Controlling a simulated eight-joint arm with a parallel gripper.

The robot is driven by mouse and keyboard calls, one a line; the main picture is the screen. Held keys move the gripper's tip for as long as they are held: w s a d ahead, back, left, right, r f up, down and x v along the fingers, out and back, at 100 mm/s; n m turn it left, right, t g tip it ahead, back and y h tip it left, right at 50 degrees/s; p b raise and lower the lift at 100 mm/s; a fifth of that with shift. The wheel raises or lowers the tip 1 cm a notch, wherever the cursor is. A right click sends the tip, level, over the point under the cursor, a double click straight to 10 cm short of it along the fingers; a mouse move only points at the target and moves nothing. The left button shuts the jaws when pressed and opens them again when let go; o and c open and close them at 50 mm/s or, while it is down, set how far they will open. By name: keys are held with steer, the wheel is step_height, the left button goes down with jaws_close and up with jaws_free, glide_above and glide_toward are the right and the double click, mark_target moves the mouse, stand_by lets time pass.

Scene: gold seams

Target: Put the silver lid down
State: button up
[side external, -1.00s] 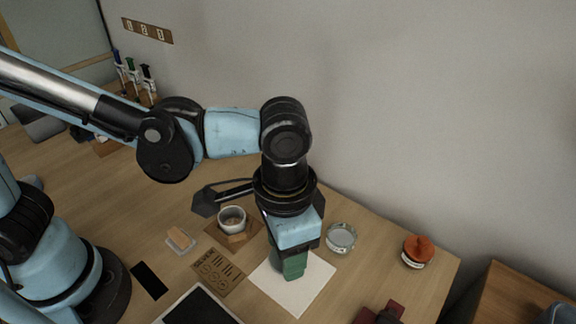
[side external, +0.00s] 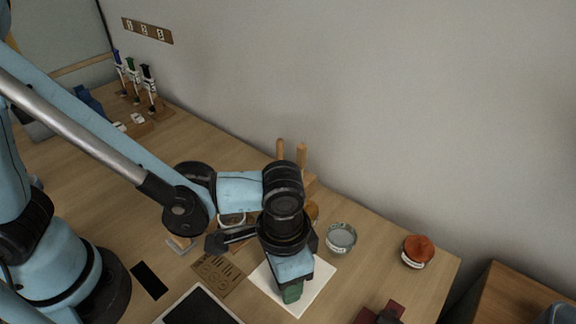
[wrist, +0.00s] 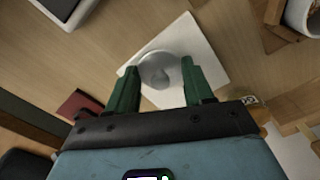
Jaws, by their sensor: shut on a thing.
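The silver lid (wrist: 158,70) is a round, pale grey disc with a raised middle, seen between my green fingers in the wrist view. My gripper (wrist: 160,66) is shut on it. The lid is over the white square sheet (wrist: 206,50); I cannot tell whether it touches the sheet. In the side view my gripper (side external: 291,293) is low over the white sheet (side external: 322,272), and the lid is hidden behind the gripper.
An open glass jar (side external: 341,238) stands just right of my wrist. A jar with an orange top (side external: 417,252) is farther right. A brown card (side external: 217,275) and a dark tablet (side external: 200,306) lie to the left. A dark red item (side external: 382,313) is at the front.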

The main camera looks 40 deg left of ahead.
steer(key=shift+f, duration=0.1)
steer(key=o, duration=1)
step_height(320, 180, up, 12)
steer(key=w+a+n+t, duration=0.1)
steer(key=a+n+t, duration=0.1)
steer(key=a, duration=0.6)
steer(key=w+a+n+t, duration=0.2)
steer(key=a, duration=0.6)
steer(key=w+a+n+t, duration=0.1)
steer(key=w+a+t, duration=0.1)
steer(key=a, duration=0.6)
steer(key=shift+w+r+n+t, duration=0.1)
steer(key=shift+r+n+t, duration=0.3)
steer(key=shift+t, duration=0.2)
